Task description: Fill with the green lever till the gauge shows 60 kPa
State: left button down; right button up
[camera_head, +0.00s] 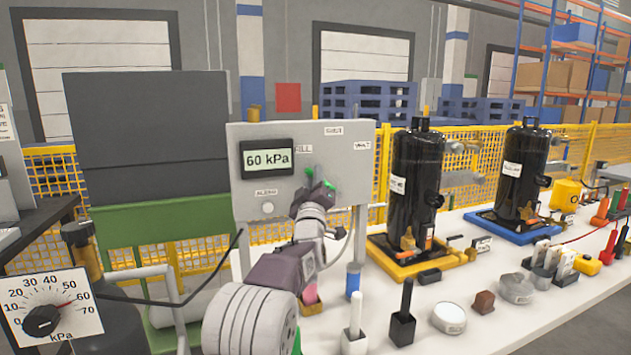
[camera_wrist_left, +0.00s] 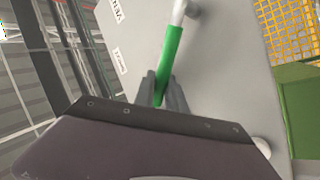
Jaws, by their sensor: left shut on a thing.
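The grey panel (camera_head: 275,205) carries a digital gauge (camera_head: 268,160) that reads 60 kPa. The green lever (camera_wrist_left: 170,58) is on this panel, and in the wrist view its green grip runs between my left gripper's fingers. My left gripper (camera_wrist_left: 162,90) is shut on it. In the head view the left gripper (camera_head: 318,188) is at the panel, below the FILL label, and hides most of the lever; only small green bits show beside it. My right gripper is not in view.
A dial marked 0 to 70 kPa (camera_head: 50,305) stands at the lower left. Two black compressors (camera_head: 416,185) (camera_head: 522,170) stand on yellow and blue trays to the right. Several small items, including a blue-capped cylinder (camera_head: 353,280), stand on the white table (camera_head: 480,318).

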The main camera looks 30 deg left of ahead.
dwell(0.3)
pick_arm(q)
jog(key=c, duration=1.6)
grip_release()
jog(key=shift+c, duration=0.2)
jog(key=b+v, duration=0.3)
jog(key=v, duration=0.6)
